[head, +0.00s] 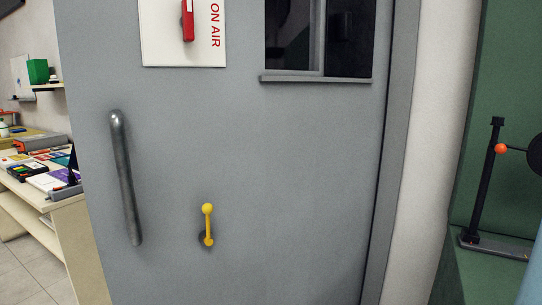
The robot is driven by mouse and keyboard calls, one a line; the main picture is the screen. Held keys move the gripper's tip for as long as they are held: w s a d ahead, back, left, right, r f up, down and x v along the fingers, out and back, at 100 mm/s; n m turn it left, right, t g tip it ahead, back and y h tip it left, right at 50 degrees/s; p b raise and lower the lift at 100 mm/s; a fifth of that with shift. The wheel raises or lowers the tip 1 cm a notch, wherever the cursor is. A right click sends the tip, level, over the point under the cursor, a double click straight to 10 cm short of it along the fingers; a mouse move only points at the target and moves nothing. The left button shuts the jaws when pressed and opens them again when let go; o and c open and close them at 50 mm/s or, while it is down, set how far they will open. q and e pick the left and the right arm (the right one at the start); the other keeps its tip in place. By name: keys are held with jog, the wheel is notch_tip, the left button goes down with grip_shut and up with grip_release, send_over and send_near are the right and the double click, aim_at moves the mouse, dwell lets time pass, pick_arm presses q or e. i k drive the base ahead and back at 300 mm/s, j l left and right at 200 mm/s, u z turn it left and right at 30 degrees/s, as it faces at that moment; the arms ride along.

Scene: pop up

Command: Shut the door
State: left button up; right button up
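A large grey door (260,170) fills the middle of the head view. Its left edge is free, and a room shows beyond it, so the door stands open. A long metal pull handle (125,178) is fixed upright near its left edge. A small yellow lever (208,224) with a ball end sits right of the handle. A dark window (340,38) and a white "ON AIR" sign (165,35) with a red part are above. The door's right edge meets a grey frame (398,150). Neither of my grippers shows in the head view.
Beyond the door's left edge, a cluttered desk (72,235) stands on a tiled floor (38,272), with a green box (38,71) on a wall shelf. Right of the frame are a pale rounded column (440,130) and a black stand (483,190) with an orange ball on a green ledge.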

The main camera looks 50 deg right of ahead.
aim_at(286, 161)
jog(key=z, duration=1.8)
jog(key=i+j+z, duration=0.1)
jog(key=z, duration=0.15)
